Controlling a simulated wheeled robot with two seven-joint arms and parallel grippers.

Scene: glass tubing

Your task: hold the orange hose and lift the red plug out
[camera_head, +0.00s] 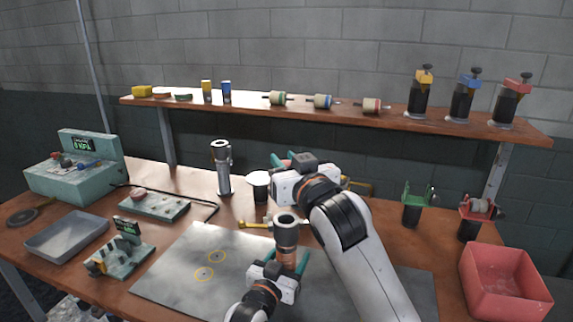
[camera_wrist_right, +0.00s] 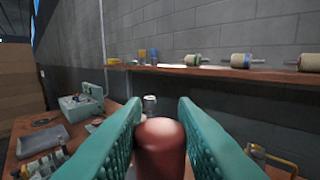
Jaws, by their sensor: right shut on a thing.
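The orange hose (camera_head: 287,238) stands upright as a short copper-orange tube with a dark, open-looking top ring. My left gripper (camera_head: 291,262) comes in from below and has its teal fingers closed around the hose's lower part. My right gripper (camera_head: 284,160) is behind and above the hose, its fingers partly hidden by its own white body. In the right wrist view the red plug (camera_wrist_right: 160,148) sits between the two teal fingers, which are shut on it. The plug appears apart from the hose top. The hose's lower end is hidden by my left gripper.
A grey mat (camera_head: 165,275) with yellow rings lies in front. A silver cylinder (camera_head: 222,168) and a dark cup (camera_head: 260,188) stand behind. A red bin (camera_head: 505,285) is at the right, a grey tray (camera_head: 66,238) at the left. A shelf (camera_head: 340,112) runs along the back.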

